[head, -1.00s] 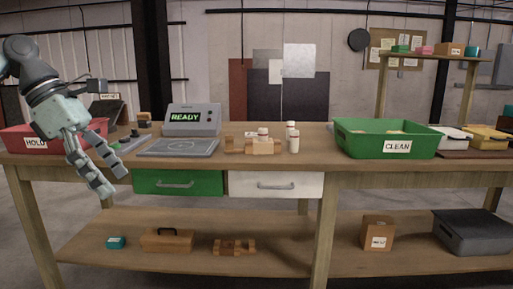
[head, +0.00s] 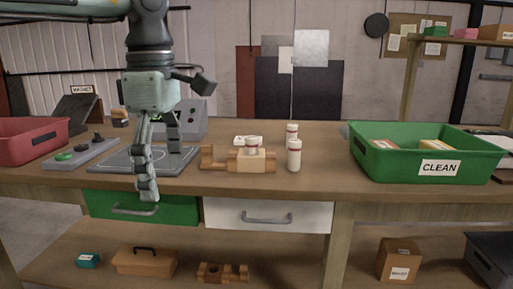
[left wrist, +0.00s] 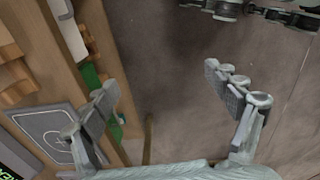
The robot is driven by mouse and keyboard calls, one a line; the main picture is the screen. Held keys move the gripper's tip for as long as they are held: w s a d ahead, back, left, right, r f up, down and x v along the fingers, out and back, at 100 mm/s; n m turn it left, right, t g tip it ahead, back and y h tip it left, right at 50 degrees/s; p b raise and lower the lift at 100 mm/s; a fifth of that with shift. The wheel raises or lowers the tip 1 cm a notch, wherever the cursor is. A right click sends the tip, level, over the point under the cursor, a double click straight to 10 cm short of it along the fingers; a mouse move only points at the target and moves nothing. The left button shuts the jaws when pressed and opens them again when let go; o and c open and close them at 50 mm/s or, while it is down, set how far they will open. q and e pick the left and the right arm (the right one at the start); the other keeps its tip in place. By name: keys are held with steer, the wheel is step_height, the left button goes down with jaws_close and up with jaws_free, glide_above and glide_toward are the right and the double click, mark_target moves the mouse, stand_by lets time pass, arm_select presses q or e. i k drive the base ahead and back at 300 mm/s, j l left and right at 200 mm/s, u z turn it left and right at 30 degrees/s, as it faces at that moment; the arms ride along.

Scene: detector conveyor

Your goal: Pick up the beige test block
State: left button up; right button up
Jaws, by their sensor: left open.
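I cannot tell for sure whether this piece is the beige test block. My left gripper (head: 160,168) is open and empty, fingers pointing down, in front of the plate and left of the tan piece. In the left wrist view the open fingers (left wrist: 165,90) have only floor between them. Tan wooden shapes (left wrist: 12,75) show there at the left edge. My right gripper is not in view.
Two white bottles (head: 293,155) stand right of the tan piece. A green CLEAN bin (head: 400,170) is at the right, a red bin (head: 30,145) at the left. Bench is clear between bottles and green bin.

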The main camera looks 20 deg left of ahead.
mark_target(237, 161)
steer(key=i, duration=1.1)
